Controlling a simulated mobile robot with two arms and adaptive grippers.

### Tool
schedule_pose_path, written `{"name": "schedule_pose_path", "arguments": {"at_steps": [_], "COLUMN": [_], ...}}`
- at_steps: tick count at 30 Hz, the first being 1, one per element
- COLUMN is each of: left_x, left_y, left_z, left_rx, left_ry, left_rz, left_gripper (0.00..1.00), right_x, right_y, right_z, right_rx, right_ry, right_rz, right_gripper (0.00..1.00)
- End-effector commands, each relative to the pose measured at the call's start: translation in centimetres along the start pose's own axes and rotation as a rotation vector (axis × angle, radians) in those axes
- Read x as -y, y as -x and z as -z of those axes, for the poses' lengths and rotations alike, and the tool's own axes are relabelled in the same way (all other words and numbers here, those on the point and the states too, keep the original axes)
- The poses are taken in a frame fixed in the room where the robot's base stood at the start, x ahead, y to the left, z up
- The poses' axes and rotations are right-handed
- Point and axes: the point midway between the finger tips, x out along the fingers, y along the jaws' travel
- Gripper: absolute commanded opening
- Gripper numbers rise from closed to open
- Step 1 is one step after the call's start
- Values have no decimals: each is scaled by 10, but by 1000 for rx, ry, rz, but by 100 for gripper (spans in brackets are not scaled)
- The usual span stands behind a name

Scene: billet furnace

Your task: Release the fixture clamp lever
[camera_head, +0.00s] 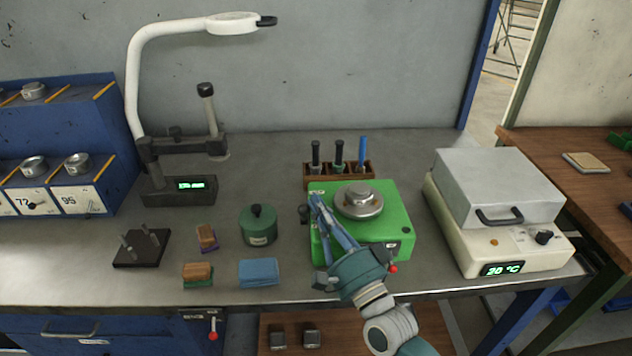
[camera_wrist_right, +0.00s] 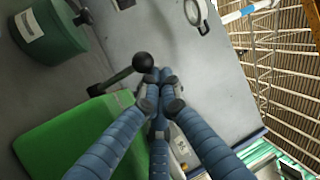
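A green box fixture (camera_head: 385,225) stands on the bench with a round metal piece (camera_head: 358,200) on top. A lever with a black ball knob (camera_head: 304,213) sticks out at its left side. In the right wrist view the lever's ball knob (camera_wrist_right: 142,62) shows on a dark rod rising beside the green box (camera_wrist_right: 70,140). My right gripper (camera_head: 317,199) is over the box's left edge, its blue fingers close together. In the wrist view its fingertips (camera_wrist_right: 161,88) meet just beside the knob; whether they touch it I cannot tell. My left gripper is not in view.
A wooden rack with black and blue-handled tools (camera_head: 340,170) stands behind the box. A white heater (camera_head: 500,230) is to the right, a green lidded pot (camera_head: 258,225) and blue cloth (camera_head: 259,272) to the left. A red-tipped knob (camera_head: 393,268) is at the box's front.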

Motion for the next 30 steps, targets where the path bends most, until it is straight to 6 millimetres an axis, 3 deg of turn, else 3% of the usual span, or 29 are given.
{"name": "schedule_pose_path", "arguments": {"at_steps": [21, 26, 30], "left_x": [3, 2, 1], "left_y": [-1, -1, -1], "left_z": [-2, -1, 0], "left_rx": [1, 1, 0], "left_ry": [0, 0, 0], "left_rz": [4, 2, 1], "left_gripper": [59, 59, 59], "right_x": [-2, -4, -4], "right_y": [6, 24, 54], "right_z": [-4, -4, -3], "right_rx": [4, 5, 5], "right_ry": [-1, -1, -1], "right_rz": [-5, -7, -8], "right_gripper": [0, 0, 0]}}
